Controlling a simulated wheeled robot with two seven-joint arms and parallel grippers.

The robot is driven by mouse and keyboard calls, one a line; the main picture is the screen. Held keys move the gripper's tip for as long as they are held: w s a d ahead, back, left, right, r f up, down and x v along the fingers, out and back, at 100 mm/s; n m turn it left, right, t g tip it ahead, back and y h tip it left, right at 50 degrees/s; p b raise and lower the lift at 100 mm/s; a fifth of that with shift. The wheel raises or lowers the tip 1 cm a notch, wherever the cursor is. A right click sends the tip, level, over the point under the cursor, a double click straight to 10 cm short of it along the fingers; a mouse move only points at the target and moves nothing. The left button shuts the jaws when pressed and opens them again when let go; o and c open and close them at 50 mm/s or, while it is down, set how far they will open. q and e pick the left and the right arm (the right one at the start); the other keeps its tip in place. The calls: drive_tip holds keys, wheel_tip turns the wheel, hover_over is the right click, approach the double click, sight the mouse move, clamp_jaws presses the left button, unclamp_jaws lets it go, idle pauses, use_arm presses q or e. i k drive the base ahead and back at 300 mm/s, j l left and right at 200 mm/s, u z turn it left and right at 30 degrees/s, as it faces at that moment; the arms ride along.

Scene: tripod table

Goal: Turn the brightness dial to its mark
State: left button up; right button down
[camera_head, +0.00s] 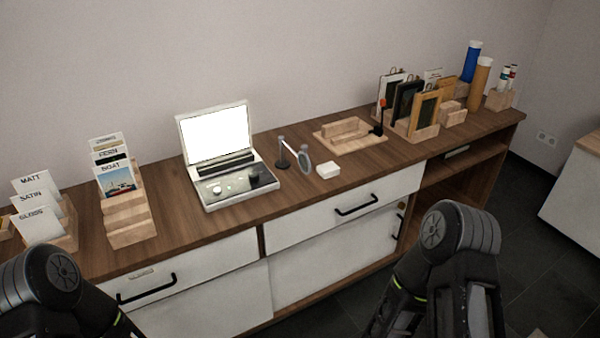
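A white device (210,190) with a lit white screen (217,135) stands on the wooden sideboard, left of its middle. Its front panel carries a large dark knob (260,175) at the right and smaller light knobs (216,188) at the left. Labels and marks on the panel are too small to read, so I cannot tell which is the brightness dial. My two dark arms come in at the lower left and lower right, in front of the sideboard and apart from the device. Neither gripper is in the picture.
The sideboard top (180,222) is bare just left of the device. A small stand with a round lens (304,160) and a white block (327,170) are close on its right. A card rack (130,220) stands to the left, a wooden tray (362,143) to the right.

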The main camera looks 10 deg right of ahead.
sight(253, 176)
drive_tip(key=i+l+z, duration=0.55)
drive_tip(key=i+l, duration=0.1)
drive_tip(key=i, duration=0.1)
